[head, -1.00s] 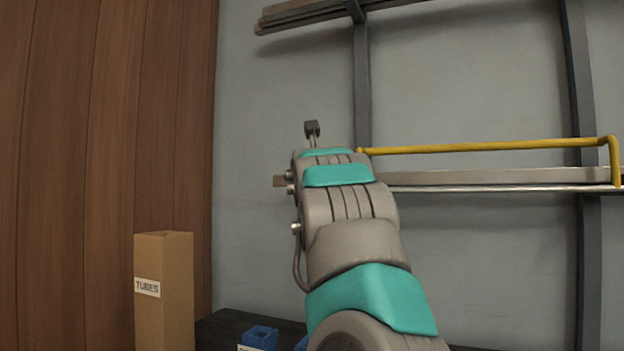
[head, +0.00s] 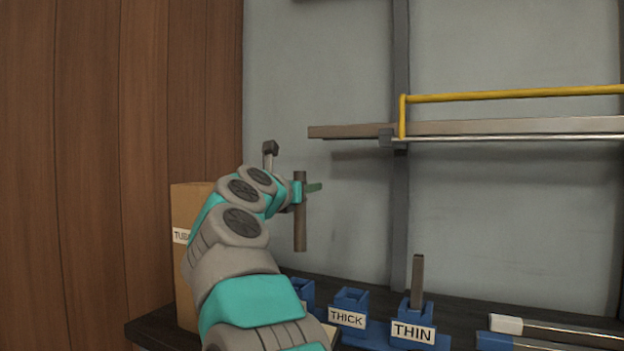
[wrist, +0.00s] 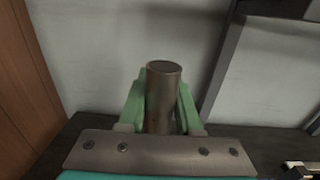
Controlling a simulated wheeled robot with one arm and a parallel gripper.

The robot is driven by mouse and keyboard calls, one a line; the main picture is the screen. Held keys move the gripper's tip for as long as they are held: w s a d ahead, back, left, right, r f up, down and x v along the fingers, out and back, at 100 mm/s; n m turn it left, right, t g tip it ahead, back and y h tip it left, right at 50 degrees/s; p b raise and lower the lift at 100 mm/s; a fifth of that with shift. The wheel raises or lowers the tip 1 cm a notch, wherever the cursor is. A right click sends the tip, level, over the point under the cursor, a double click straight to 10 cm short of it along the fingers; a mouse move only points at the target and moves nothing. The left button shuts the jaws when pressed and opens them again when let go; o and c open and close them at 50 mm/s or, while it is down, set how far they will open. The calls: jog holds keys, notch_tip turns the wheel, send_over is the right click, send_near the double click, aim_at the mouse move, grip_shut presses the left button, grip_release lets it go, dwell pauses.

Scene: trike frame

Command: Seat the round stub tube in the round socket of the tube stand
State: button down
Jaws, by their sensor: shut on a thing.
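My gripper (wrist: 160,108) is shut on the round stub tube (wrist: 163,85), a brown-grey metal cylinder held between green fingers. In the head view the stub tube (head: 300,228) hangs upright in the air, above the bench and apart from it. The blue tube stand (head: 380,334) is on the bench below and to the right. It has a block labelled THICK (head: 350,300), a block labelled THIN (head: 414,312) with a slim square tube (head: 417,280) upright in it, and another block (head: 303,289) partly hidden by my arm. The socket openings' shapes are hard to make out.
A cardboard TUBES box (head: 187,270) stands at the left, partly behind my arm. Long tubes lie on a wall rack (head: 480,127) with a yellow bar. More tubes (head: 560,333) lie at the bench's right. The dark bench (head: 465,310) has bare surface behind the stand.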

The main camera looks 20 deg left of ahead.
aim_at(304, 214)
jog(key=shift+s+a+f+m, duration=0.1)
jog(key=shift+a+f+m, duration=0.1)
jog(key=shift+m, duration=0.1)
dwell(0.4)
jog(key=shift+f+b, duration=2.85)
jog(key=shift+b, duration=0.05)
notch_tip(304, 214, down, 9)
jog(key=b, duration=0.8)
jog(key=shift+r, duration=0.2)
dwell(2.0)
jog(key=c, duration=0.5)
grip_release()
